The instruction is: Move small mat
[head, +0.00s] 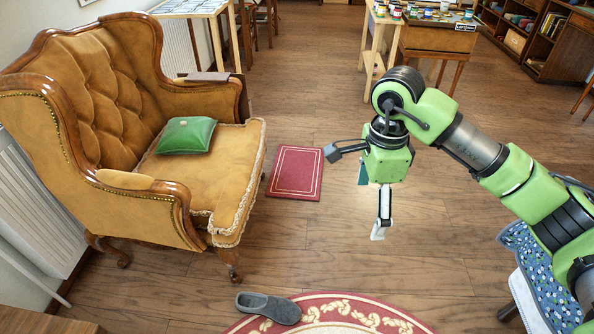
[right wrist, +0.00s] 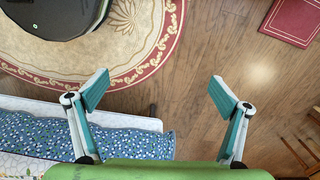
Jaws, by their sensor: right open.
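The small mat (head: 295,172) is a dark red rectangle with a thin gold border. It lies flat on the wooden floor, just right of the armchair's seat. In the right wrist view the mat (right wrist: 293,20) shows at the top right corner, partly cut off by the frame. My right gripper (head: 374,208) is above the floor, to the right of the mat and apart from it. In the right wrist view my gripper (right wrist: 158,90) has its two teal-padded fingers spread wide with nothing between them. My left gripper is in neither view.
A tan armchair (head: 100,90) with a green cushion (head: 186,136) stands left of the mat. A grey slipper (head: 268,307) lies by a round red rug (head: 335,305). A stool with a blue floral cover (head: 540,275) is at right. Floor beyond the mat is clear.

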